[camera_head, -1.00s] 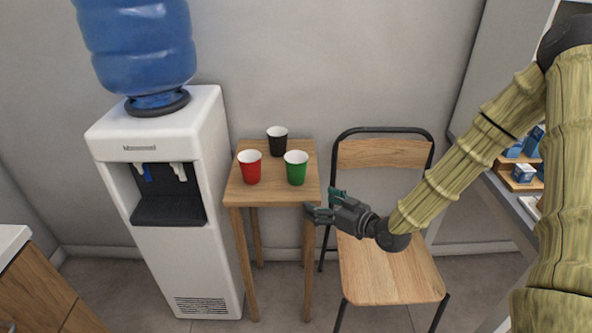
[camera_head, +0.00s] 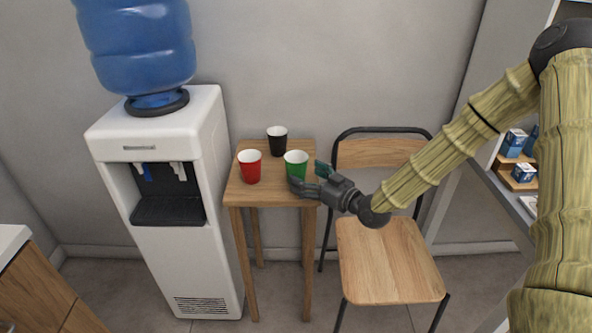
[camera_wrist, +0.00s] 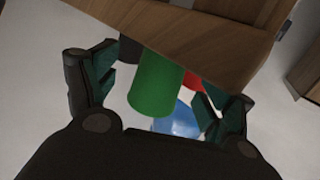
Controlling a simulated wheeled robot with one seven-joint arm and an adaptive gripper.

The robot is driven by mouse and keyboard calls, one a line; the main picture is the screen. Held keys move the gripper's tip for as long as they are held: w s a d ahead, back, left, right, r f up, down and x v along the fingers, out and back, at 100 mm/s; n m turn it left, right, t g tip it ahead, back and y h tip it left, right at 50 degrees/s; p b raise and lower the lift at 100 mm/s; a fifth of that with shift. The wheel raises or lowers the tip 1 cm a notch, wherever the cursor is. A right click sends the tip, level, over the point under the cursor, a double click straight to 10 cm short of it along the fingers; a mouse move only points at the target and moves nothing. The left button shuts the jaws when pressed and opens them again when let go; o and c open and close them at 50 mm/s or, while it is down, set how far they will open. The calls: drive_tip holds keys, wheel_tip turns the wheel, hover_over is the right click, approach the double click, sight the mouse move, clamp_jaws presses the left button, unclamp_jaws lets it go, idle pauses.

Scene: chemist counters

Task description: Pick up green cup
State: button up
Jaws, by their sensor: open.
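The green cup (camera_head: 296,162) stands upright at the front right of the small wooden table, its lower part partly hidden by my gripper. My gripper (camera_head: 306,176) is open and empty, reaching in from the right, with its fingers at the cup's front and right side. In the wrist view the green cup (camera_wrist: 155,88) shows between the two spread fingers of my gripper (camera_wrist: 150,95), somewhat nearer the left one. I cannot tell whether a finger touches it.
On the wooden table (camera_head: 262,197), a red cup (camera_head: 250,168) stands left of the green cup and a black cup (camera_head: 277,143) behind. A water dispenser (camera_head: 185,255) is left, a chair (camera_head: 385,265) right. The red cup (camera_wrist: 191,79) sits close by the right finger in the wrist view.

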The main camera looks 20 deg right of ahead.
sight(304, 175)
drive_tip(key=x, duration=0.4)
drive_tip(key=shift+w+a, duration=0.1)
drive_tip(key=shift+a, duration=0.1)
drive_tip(key=c, duration=0.8)
